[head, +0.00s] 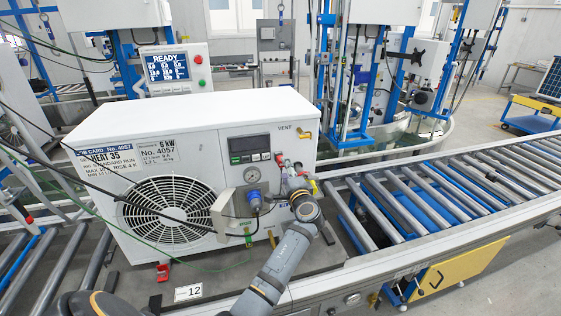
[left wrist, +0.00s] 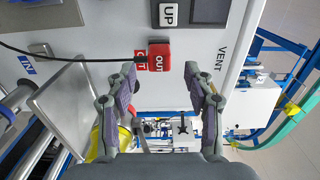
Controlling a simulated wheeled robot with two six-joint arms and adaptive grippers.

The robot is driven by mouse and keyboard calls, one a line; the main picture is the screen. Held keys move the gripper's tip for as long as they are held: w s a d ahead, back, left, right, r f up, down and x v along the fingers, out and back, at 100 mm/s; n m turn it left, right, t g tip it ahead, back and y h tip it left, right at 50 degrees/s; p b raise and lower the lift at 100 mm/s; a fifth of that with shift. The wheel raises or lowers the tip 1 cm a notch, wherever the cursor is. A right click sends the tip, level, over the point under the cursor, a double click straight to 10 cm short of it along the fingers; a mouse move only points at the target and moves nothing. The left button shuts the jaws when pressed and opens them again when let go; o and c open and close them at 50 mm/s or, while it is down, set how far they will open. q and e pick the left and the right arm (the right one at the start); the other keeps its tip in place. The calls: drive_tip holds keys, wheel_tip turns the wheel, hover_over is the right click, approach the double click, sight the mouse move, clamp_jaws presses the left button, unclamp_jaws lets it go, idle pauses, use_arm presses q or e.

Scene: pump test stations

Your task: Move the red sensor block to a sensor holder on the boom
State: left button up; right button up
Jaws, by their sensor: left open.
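The red sensor block (left wrist: 159,57), marked OUT, sits against the white heat pump casing in the left wrist view. A black cable runs to it from the left. My left gripper (left wrist: 160,72) is open, with one finger on each side just short of the block; I see no finger closed on it. In the head view my left gripper (head: 295,180) is at the right end of the heat pump (head: 200,117), by its fittings. My right gripper is not in view.
A grey plate (left wrist: 80,92) stands left of the fingers in the left wrist view. The roller conveyor (head: 440,195) at right is clear.

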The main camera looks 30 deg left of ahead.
sight(282, 164)
use_arm(q)
drive_tip(key=b+x, duration=0.1)
drive_tip(key=x, duration=0.4)
drive_tip(key=shift+f+b, duration=0.2)
drive_tip(key=shift+b, duration=0.2)
drive_tip(key=shift+w+a+r, duration=0.1)
drive_tip(key=shift+w+a, duration=0.25)
drive_tip(key=shift+w, duration=0.05)
drive_tip(key=shift+b, duration=0.45)
idle(0.3)
clamp_jaws()
drive_tip(key=shift+s+d, duration=0.1)
